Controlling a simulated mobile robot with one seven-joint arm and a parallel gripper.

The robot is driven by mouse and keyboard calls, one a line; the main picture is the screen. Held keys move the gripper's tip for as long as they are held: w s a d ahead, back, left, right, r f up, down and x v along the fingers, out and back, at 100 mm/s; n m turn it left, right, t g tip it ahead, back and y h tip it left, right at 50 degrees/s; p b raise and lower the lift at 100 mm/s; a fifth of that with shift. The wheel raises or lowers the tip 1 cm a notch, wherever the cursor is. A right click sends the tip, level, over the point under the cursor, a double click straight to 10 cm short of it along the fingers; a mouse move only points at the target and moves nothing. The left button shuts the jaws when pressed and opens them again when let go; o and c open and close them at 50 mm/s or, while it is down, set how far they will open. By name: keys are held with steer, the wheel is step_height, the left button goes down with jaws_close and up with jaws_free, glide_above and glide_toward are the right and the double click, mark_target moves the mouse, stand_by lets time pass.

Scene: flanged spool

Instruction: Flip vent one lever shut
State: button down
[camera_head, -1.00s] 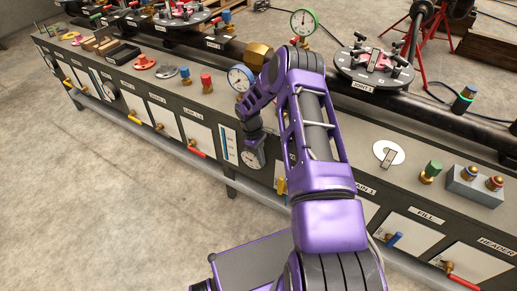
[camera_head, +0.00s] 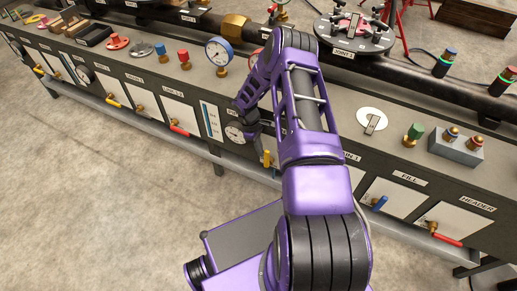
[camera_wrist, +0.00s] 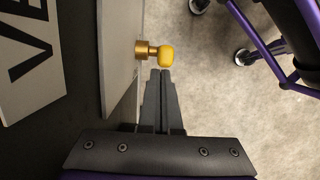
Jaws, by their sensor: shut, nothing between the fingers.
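The vent lever shows in the wrist view as a yellow rounded handle (camera_wrist: 167,57) on a brass stem (camera_wrist: 146,50) that comes out of a pale plate. A label beginning "VE" (camera_wrist: 32,35) is partly cut off at the left. In the head view the yellow lever (camera_head: 266,158) hangs down on the panel front. My gripper (camera_wrist: 164,72) is shut and empty. Its fingertips are right at the near side of the yellow handle; I cannot tell whether they touch. In the head view my gripper (camera_head: 256,146) is small and partly hidden by my arm, just above the lever.
A round gauge (camera_head: 235,132) sits on the panel front left of the lever. A blue lever (camera_head: 379,203) and a red lever (camera_head: 447,239) are to the right. A blue-rimmed gauge (camera_head: 219,52) stands on the bench top. The floor in front is clear.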

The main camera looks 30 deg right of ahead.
steer(key=shift+s, duration=0.1)
steer(key=shift+s+d+r, duration=0.15)
steer(key=shift+d, duration=0.05)
